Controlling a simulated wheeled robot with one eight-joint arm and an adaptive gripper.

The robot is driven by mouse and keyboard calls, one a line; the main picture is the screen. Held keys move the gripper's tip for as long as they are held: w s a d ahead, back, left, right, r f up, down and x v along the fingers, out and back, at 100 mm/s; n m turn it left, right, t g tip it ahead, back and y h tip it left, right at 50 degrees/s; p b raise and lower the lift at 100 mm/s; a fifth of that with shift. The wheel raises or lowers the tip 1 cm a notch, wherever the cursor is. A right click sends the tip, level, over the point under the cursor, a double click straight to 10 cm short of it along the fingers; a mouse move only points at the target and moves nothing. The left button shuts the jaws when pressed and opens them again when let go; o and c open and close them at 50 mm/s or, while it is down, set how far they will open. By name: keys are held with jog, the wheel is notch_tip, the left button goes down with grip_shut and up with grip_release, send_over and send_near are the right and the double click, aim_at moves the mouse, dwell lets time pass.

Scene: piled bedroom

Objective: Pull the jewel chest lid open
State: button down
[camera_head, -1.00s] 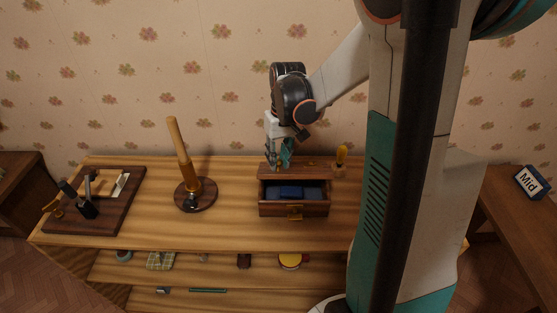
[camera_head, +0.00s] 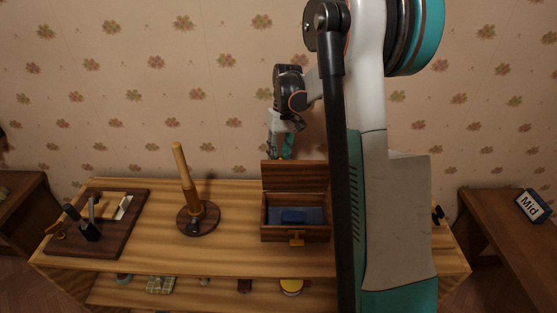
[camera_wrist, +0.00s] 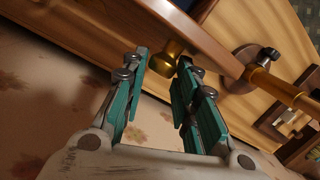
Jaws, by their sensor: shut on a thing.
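The jewel chest (camera_head: 262,222) is a dark wooden box with a brass clasp on its front, standing on the table. Its lid (camera_head: 295,177) stands raised at the back, inner face towards the head camera.
A stand with a tilted wooden post (camera_head: 186,172) is left of the chest. A dark board (camera_head: 65,241) with small tools lies at the table's left end. My arm hides the table right of the chest.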

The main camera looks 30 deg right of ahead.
jog(key=shift+w+d+f+g+y, duration=0.3)
jog(key=shift+w+d+f+g, duration=0.15)
jog(key=shift+d+g, duration=0.2)
jog(key=c, duration=1.6)
grip_release()
jog(key=shift+s+d, duration=0.1)
jog(key=shift+c, duration=0.2)
jog(key=shift+r, duration=0.15)
notch_tip(320, 180, up, 10)
